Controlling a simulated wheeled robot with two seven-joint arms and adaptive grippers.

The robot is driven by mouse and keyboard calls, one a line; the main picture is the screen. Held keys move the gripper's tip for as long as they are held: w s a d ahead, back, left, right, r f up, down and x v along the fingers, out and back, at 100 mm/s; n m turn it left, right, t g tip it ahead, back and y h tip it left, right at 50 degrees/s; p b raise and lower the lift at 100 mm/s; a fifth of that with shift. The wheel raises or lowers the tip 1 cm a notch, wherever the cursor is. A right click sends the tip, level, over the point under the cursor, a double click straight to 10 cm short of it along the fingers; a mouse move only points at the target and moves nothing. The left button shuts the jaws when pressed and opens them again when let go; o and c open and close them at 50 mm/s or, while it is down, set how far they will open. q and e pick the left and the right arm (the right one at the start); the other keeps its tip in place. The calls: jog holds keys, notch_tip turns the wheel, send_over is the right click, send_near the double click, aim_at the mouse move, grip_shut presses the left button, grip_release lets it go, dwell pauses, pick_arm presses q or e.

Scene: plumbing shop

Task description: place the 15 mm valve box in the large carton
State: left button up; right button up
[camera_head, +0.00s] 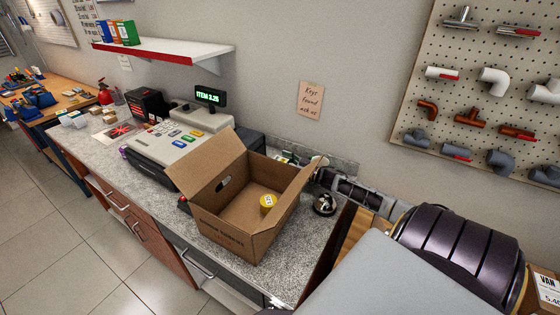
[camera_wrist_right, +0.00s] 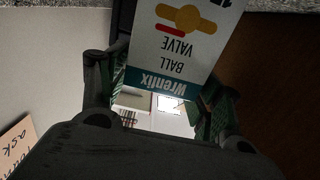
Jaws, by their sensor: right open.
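The large carton (camera_head: 232,225) stands open on the counter, flaps spread. The valve box (camera_wrist_right: 178,50), white with a teal band and "Ball Valve" lettering, appears upside down in the right wrist view, at the open fingers of my right gripper (camera_wrist_right: 160,100). I cannot tell whether the fingers touch it. In the head view my right gripper (camera_head: 308,164) reaches in from the right, low behind the carton's right flap, which partly hides it. The box is not clear there. My left gripper is not in view.
A service bell (camera_head: 325,204) stands right of the carton, close to my right arm. The cash register (camera_head: 165,150) stands to its left. The wall is close behind, with a pegboard of fittings (camera_head: 480,100) at right.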

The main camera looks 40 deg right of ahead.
jog(key=shift+p+v, duration=0.45)
jog(key=shift+v, duration=2.7)
